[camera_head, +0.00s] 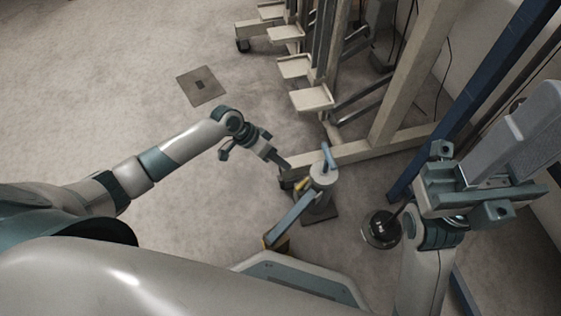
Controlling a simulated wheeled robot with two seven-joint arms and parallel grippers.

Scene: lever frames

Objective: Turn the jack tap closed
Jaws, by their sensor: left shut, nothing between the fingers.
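The jack (324,180) stands on the floor at the centre of the head view, with a pale round top and a dark base plate. A short blue lever (328,156) rises from its top, and a long blue-grey handle (291,217) slopes down to the lower left. A small yellow part (302,184), which may be the tap, shows at its left side. My left gripper (287,177) is shut and empty, right beside the yellow part; I cannot tell whether they touch. My right arm is at the right; its fingers are not clear.
A cream metal frame (392,95) with shelf-like trays (311,98) stands behind the jack. A blue post (480,100) and a dark round-based object (382,230) are to the right. A square floor plate (201,86) lies at upper left. The left floor is open.

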